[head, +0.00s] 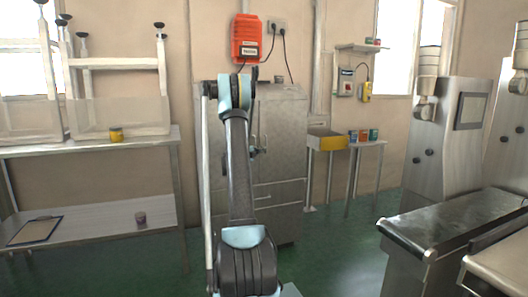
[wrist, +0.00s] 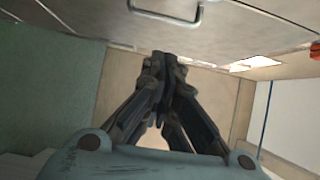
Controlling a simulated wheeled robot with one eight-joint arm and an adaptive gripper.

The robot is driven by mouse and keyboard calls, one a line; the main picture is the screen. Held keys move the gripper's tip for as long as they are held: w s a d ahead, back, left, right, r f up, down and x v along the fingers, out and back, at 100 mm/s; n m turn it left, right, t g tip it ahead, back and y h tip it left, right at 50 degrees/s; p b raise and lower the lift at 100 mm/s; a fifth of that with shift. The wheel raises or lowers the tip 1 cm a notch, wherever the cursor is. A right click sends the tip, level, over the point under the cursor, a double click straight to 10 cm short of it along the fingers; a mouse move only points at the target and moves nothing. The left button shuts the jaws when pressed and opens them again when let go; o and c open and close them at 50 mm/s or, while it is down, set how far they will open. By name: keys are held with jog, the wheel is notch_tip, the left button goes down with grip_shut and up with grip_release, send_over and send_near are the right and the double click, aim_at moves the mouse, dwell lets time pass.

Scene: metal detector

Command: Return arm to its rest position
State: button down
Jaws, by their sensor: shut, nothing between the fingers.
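My arm rises in the middle of the head view, with its upper part bent over in front of the grey metal cabinet (head: 283,140). My gripper (wrist: 165,62) shows in the wrist view with its dark fingers drawn together at the tips, and nothing is between them. In the head view my gripper is mostly hidden behind the arm, so its gap from the cabinet is hard to tell. The wrist view shows a metal handle (wrist: 168,14) on a pale surface beyond the fingertips, apart from them.
A metal shelf table (head: 90,148) with a yellow tin (head: 116,134) stands at the left. A side table (head: 367,144) holding a yellow tray (head: 327,140) and small boxes stands right of the cabinet. A conveyor (head: 455,222) is at the right. Green floor (head: 340,250) lies open between.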

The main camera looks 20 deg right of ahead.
jog(key=s+a+r+n+t+y, duration=0.3)
jog(key=a+r+n+t+y, duration=0.5)
jog(key=a+r+n, duration=0.75)
jog(key=s+a+f+n+y, duration=0.1)
jog(key=s+a+n+y, duration=0.6)
jog(key=a, duration=1)
jog(key=s+a+f+n+g+y, duration=0.1)
jog(key=s+a+f+n+g, duration=0.2)
jog(key=s, duration=0.6)
jog(key=s+a+f+g+y, duration=0.1)
jog(key=s+a+f+g, duration=0.1)
jog(key=s+f, duration=0.5)
jog(key=s+a+f+n+g+y, duration=0.2)
jog(key=s+a+f+g, duration=0.1)
jog(key=s, duration=0.7)
jog(key=s+d+f+n+g+h, duration=0.1)
jog(key=s+d+f+g, duration=0.1)
jog(key=s+f, duration=0.5)
jog(key=s+d+f+n+g+h, duration=0.1)
jog(key=s+f+g, duration=0.4)
jog(key=s, duration=1.3)
notch_tip(320, 180, down, 2)
jog(key=shift+d+f+h, duration=0.1)
jog(key=shift+d+h, duration=0.7)
jog(key=shift+d, duration=0.05)
